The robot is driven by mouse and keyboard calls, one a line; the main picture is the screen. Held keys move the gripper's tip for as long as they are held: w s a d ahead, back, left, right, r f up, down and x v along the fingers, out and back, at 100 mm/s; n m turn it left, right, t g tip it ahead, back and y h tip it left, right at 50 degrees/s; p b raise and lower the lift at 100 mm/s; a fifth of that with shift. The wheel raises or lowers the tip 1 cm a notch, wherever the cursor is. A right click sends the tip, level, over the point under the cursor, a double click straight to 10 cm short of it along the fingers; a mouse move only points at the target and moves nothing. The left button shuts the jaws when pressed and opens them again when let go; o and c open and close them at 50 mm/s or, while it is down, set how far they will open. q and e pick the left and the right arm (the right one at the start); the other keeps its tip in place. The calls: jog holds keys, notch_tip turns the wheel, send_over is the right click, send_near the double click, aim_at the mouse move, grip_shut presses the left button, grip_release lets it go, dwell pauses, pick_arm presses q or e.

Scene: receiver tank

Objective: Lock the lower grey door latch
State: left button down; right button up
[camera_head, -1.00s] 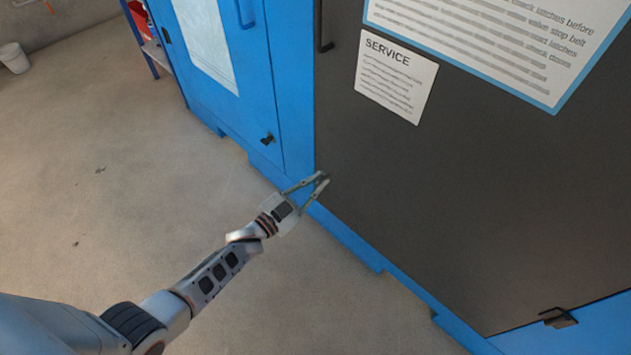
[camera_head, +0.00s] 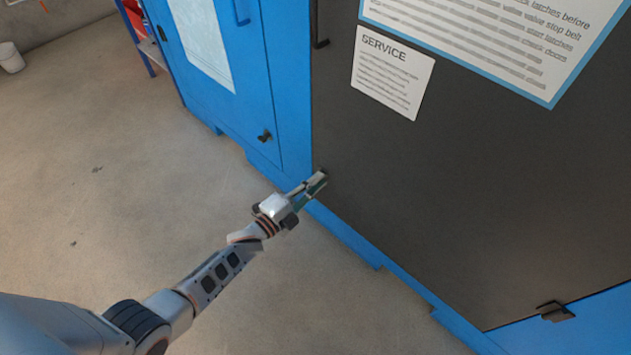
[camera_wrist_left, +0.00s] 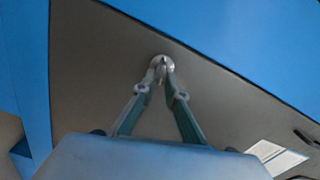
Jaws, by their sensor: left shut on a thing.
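The grey door (camera_head: 420,200) fills the right of the head view, set in a blue cabinet. My left gripper (camera_head: 317,181) reaches its lower left corner. In the left wrist view the two fingers meet (camera_wrist_left: 162,74) on a small round pale metal piece, the lower grey door latch (camera_wrist_left: 163,61), and are shut on it. In the head view the fingers cover most of the latch, so its exact angle cannot be told. My right gripper is in neither view.
A dark bracket (camera_head: 555,311) sits at the grey door's bottom right edge. A dark handle (camera_head: 319,40) is higher on its left edge. A blue door (camera_head: 255,95) with a small dark latch (camera_head: 264,136) stands to the left. The floor (camera_head: 110,200) is clear.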

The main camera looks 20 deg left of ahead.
pick_arm(q)
jog(key=shift+f+m, duration=0.15)
jog(key=shift+m, duration=1.15)
jog(key=shift+a, duration=0.1)
jog(key=c, duration=2.2)
grip_release()
jog(key=v, duration=1.2)
